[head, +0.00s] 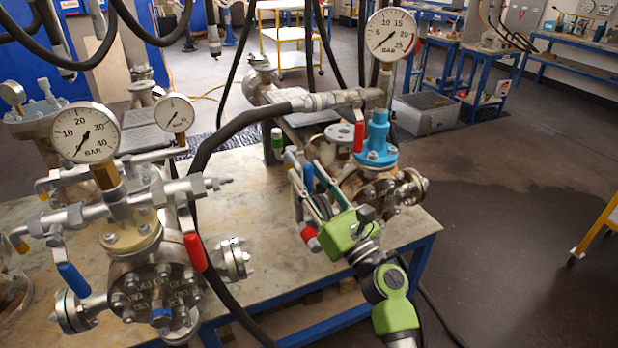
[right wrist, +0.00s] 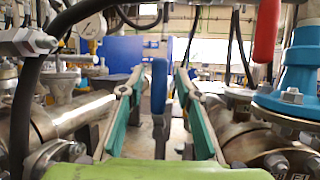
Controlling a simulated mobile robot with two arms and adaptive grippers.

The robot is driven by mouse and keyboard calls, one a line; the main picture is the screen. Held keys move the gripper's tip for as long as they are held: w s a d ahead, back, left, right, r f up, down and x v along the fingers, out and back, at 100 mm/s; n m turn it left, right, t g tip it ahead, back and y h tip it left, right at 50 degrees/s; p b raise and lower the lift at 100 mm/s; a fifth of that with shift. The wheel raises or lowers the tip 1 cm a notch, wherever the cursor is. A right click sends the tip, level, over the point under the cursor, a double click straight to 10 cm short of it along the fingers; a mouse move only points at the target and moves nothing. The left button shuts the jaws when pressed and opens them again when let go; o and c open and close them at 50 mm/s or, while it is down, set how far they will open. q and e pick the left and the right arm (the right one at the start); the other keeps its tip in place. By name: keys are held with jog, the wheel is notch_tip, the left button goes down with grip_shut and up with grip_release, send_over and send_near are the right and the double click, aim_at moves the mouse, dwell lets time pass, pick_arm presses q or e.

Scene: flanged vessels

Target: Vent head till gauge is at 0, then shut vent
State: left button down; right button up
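The right vessel has a blue neck (head: 378,138) under a round dial gauge (head: 390,35) marked up to 25 bar; its needle slants, and I cannot read it exactly. A red lever (head: 359,137) hangs beside the neck; it also shows in the right wrist view (right wrist: 267,32). My right gripper (head: 308,170) is open at this vessel's left side. Its green-padded fingers stand either side of a blue lever (right wrist: 159,86), with gaps visible on both sides in the right wrist view. The blue lever (head: 308,179) stands roughly upright. My left gripper is not in view.
A left vessel carries a gauge (head: 87,132) marked to 40 bar, a blue lever (head: 74,280) and a red lever (head: 195,252). A black hose (head: 215,140) crosses the table (head: 262,205) to the right vessel's upper pipe. Bare tabletop lies between the vessels.

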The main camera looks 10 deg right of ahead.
jog(key=v, duration=1.2)
jog(key=shift+c, duration=0.2)
dwell(2.8)
